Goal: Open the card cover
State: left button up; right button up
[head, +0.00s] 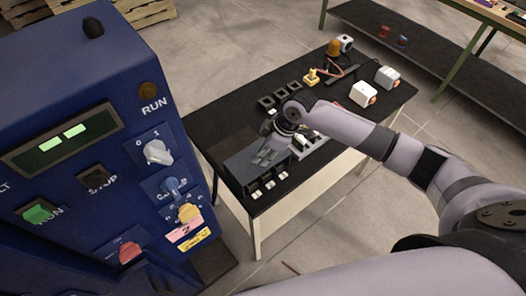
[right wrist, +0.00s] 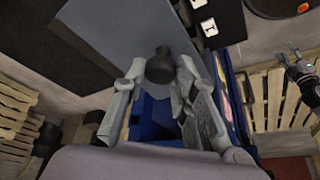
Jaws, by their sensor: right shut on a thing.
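A grey box-like unit with a flat panel (head: 243,167), which looks like the card cover, sits on the black-topped table. In the right wrist view the grey panel (right wrist: 115,45) fills the upper left. A dark round knob (right wrist: 160,66) shows at its edge. My right gripper (head: 266,150) is at the unit's far right side in the head view. In the right wrist view its fingers (right wrist: 158,72) are on both sides of the knob and shut on it. The knob is hidden in the head view.
A blue control cabinet (head: 75,165) with switches stands at the left. On the table (head: 225,130) are black sockets (head: 267,101), a yellow plug (head: 311,76), white boxes (head: 363,94) and an orange-topped lamp (head: 334,48). Pallets (head: 145,12) lie behind.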

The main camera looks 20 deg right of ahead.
pick_arm(q)
jog(key=shift+w, duration=0.1)
pick_arm(e)
grip_shut()
jog(key=w+a+b, duration=0.3)
jog(key=w+a, duration=0.1)
jog(key=w, duration=0.7)
jog(key=shift+w+b, duration=0.25)
jog(key=shift+b, duration=0.15)
pick_arm(q)
jog(key=f, duration=0.1)
jog(key=w+f, duration=0.1)
jog(key=a+f, duration=0.1)
jog(key=shift+w+f, duration=0.35)
jog(key=shift+f, duration=0.05)
pick_arm(e)
jog(key=o, duration=0.6)
grip_release()
jog(key=shift+a, duration=0.1)
pick_arm(q)
jog(key=shift+d, duration=0.1)
pick_arm(e)
jog(key=shift+o, duration=0.2)
pick_arm(q)
jog(key=shift+w, duration=0.1)
